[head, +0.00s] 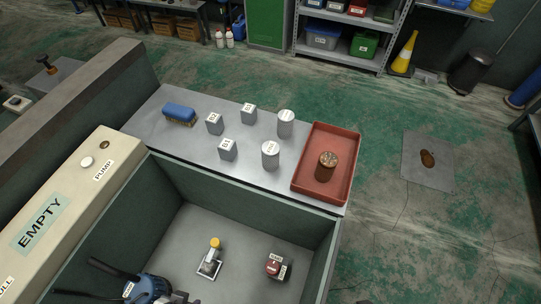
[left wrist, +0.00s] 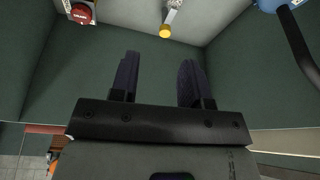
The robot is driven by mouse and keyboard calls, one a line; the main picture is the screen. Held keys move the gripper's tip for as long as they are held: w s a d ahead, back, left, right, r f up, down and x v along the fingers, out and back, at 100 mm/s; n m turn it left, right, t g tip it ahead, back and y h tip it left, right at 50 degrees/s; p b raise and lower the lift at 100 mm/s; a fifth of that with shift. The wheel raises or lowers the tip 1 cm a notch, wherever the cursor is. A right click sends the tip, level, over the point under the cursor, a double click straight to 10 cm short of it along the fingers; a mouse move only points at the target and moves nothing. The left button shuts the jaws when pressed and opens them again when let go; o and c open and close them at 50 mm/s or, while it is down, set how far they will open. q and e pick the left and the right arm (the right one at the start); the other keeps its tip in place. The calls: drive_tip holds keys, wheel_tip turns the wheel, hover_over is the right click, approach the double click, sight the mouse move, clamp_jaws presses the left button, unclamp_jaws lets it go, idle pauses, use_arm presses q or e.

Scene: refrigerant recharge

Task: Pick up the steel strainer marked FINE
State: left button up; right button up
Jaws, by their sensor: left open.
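Two light grey steel cylinders stand upright on the grey bench top in the head view, one farther back (head: 285,124) and one nearer (head: 270,156). Each has a small pale label that I cannot read, so I cannot tell which is marked FINE. A brown, rusty-looking cylinder (head: 325,167) with a speckled top stands in the red tray (head: 345,190). My left gripper (left wrist: 157,65) is open and empty in the left wrist view, its dark fingers apart in front of a green wall. It does not show in the head view. My right gripper is in neither view.
Below is an open bin with a yellow-capped fitting (head: 214,247), a red labelled fitting (head: 273,267) and a blue device (head: 150,288). A long EMPTY-marked housing (head: 70,190) borders the left.

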use_arm(q)
drive_tip(key=shift+o, duration=0.4)
drive_tip(key=o, duration=0.5)
drive_tip(key=shift+c, duration=0.2)
drive_tip(key=o, duration=0.3)
drive_tip(key=shift+d, duration=0.15)
